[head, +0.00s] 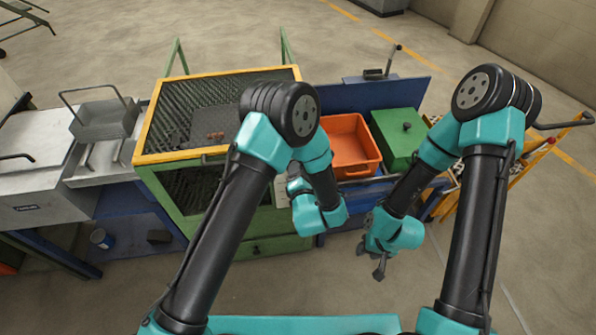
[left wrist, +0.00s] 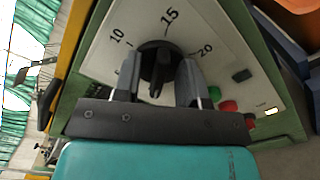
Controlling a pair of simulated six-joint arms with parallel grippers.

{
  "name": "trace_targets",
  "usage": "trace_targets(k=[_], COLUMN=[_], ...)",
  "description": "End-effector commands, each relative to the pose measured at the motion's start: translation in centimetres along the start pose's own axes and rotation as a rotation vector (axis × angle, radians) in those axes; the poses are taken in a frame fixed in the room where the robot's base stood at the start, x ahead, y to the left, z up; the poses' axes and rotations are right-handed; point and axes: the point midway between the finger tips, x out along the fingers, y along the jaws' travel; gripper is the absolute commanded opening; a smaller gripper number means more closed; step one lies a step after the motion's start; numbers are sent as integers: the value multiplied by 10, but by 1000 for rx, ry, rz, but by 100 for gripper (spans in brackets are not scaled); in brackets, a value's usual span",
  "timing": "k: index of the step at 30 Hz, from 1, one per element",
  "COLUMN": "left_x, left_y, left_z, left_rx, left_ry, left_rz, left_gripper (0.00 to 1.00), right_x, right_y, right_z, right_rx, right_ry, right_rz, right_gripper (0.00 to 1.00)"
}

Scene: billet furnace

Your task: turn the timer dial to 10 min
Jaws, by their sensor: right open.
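The timer dial (left wrist: 156,62) is a black round knob on a pale panel (left wrist: 105,55) marked 10, 15 and 20. A smaller mark to the left is partly hidden. My left gripper (left wrist: 160,72) is at the dial, its two fingers apart on either side of the knob. It looks open, with room between the fingers and the knob's central ridge; contact is unclear. The knob's pointer is hard to make out. In the head view my left wrist hides most of the panel. My right gripper (head: 379,266) hangs open and empty above the floor, right of the furnace.
Red and green buttons (left wrist: 229,107) sit right of the dial. The green furnace (head: 160,185) has a yellow-rimmed mesh top. An orange bin (head: 371,166) and a green box (head: 402,148) stand to its right. A grey basket (head: 104,118) is at left. The front floor is clear.

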Motion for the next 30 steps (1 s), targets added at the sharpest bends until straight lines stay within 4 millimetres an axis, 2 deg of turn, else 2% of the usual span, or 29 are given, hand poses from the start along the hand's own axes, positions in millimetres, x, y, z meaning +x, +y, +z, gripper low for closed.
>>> trace_targets(k=[2, 12, 23, 30], left_x=[0, 0, 0, 0], left_y=[0, 0, 0, -1], left_z=[0, 0, 0, 0], left_rx=[0, 0, 12, 82], left_ry=[0, 0, 0, 0], left_rz=[0, 0, 0, 0], left_gripper=[34, 1, 0, 0], right_x=[0, 0, 0, 0], right_y=[0, 0, 0, 0], right_z=[0, 0, 0, 0], right_rx=[0, 0, 0, 0], right_ry=[0, 0, 0, 0], right_rz=[0, 0, 0, 0], right_gripper=[43, 43, 43, 43])
